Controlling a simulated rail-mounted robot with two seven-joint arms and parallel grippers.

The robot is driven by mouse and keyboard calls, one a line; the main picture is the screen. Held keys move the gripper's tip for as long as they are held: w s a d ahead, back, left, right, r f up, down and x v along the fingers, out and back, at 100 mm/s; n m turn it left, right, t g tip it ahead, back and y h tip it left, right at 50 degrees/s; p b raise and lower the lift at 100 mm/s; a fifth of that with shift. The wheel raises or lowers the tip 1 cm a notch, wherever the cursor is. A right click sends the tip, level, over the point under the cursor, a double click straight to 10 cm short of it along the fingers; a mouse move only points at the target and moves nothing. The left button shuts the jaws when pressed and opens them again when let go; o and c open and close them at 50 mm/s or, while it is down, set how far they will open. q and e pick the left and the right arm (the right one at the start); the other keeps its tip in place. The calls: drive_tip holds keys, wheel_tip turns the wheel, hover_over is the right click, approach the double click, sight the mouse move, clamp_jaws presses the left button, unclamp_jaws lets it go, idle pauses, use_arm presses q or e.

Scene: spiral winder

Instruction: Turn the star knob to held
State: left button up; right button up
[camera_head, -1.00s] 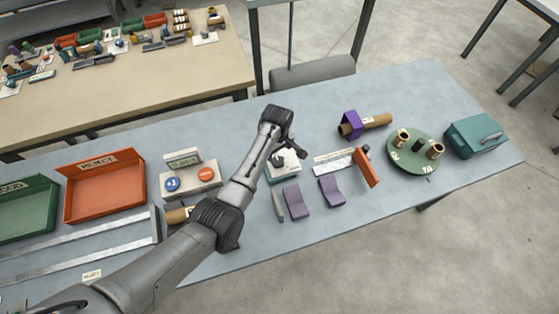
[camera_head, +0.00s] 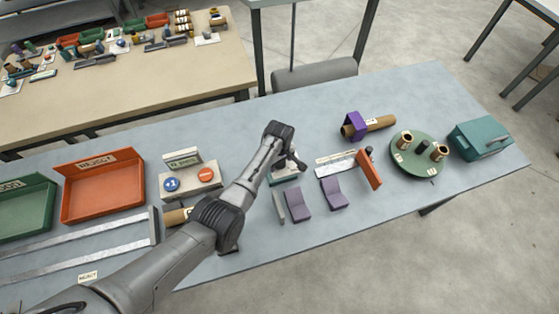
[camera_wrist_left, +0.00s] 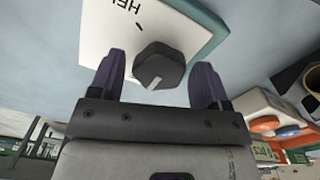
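The star knob (camera_wrist_left: 158,66) is a dark, many-sided knob with a pale pointer mark, on a white plate (camera_wrist_left: 98,30) with a teal base. Part of a printed word beginning "HEL" shows on the plate; I cannot read the rest. My left gripper (camera_wrist_left: 158,78) is open, its two purple fingers on either side of the knob with gaps between. In the head view my left gripper (camera_head: 292,163) is over the teal-based unit (camera_head: 284,179), and my arm hides much of that unit and the knob. My right gripper is not in view.
Two purple angled blocks (camera_head: 334,193) stand close to the right, with an orange-red upright piece (camera_head: 369,170) beyond. A button box (camera_head: 191,181) stands to the left, near a red reject bin (camera_head: 103,188). A green turntable (camera_head: 418,166) stands further right.

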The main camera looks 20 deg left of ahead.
use_arm(q)
drive_tip(key=c, duration=0.8)
